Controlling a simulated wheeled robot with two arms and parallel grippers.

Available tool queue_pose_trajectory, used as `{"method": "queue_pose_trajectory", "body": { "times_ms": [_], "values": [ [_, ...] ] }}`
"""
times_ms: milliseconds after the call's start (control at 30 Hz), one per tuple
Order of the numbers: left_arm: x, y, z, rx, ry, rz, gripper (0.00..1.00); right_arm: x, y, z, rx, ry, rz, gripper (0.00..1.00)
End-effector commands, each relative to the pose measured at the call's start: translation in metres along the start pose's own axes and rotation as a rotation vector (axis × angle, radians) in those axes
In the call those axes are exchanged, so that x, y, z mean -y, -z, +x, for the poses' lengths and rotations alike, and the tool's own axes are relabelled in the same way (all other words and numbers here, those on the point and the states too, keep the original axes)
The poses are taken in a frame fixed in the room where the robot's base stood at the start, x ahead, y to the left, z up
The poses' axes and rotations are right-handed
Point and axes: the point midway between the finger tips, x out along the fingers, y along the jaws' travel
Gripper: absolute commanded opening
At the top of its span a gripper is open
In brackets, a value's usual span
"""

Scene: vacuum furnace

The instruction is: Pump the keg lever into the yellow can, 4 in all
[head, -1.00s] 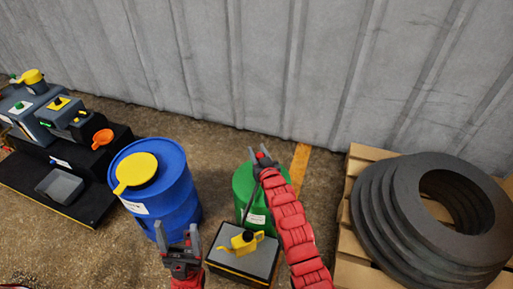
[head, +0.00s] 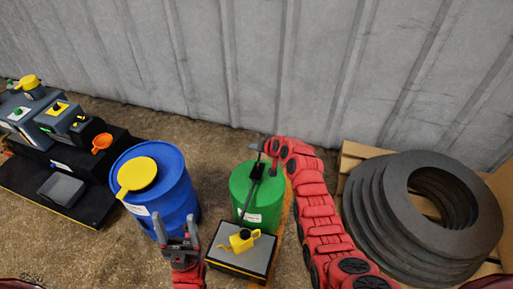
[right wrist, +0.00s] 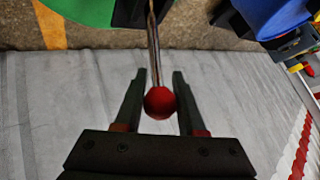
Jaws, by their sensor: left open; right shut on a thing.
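The green keg (head: 241,186) stands at the centre, with a black pump head (head: 257,170) on top and a thin dark spout running down toward the can. The yellow can (head: 245,239) sits upright on a grey-topped stand (head: 226,262) in front of the keg. My right gripper (head: 262,144) is above the back of the keg. My left gripper (head: 178,230) is open and empty, in front of the blue drum.
A blue drum (head: 178,200) with a yellow lid (head: 137,173) stands left of the keg. A black bench with grey machines (head: 62,115) and an orange funnel (head: 102,142) is at far left. Grey rings (head: 375,220) lie on a pallet (head: 352,153) at right. A corrugated wall closes the back.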

Motion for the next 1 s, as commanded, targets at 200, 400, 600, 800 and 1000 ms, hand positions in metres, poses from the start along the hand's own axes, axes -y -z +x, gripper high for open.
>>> {"method": "queue_pose_trajectory", "body": {
  "times_ms": [200,400,600,800,1000],
  "values": [
    [0.0000,0.0000,0.0000,0.000,0.000,0.000,0.69,-0.0019,0.0012,0.0031,0.042,0.004,0.029,0.00],
    [0.0000,0.0000,0.0000,0.000,0.000,0.000,0.69,-0.0034,-0.0002,0.0044,0.056,0.005,0.038,0.00],
    [0.0000,0.0000,-0.0001,0.000,0.000,0.000,0.69,-0.0035,-0.0001,0.0045,0.055,0.004,0.038,0.00],
    [0.0000,0.0000,-0.0001,0.000,0.000,0.000,0.69,-0.0036,0.0001,0.0044,0.054,0.004,0.038,0.55],
    [0.0000,0.0000,-0.0001,0.000,0.000,0.000,0.69,-0.0033,0.0004,0.0043,0.054,0.005,0.038,0.69]
  ]
}}
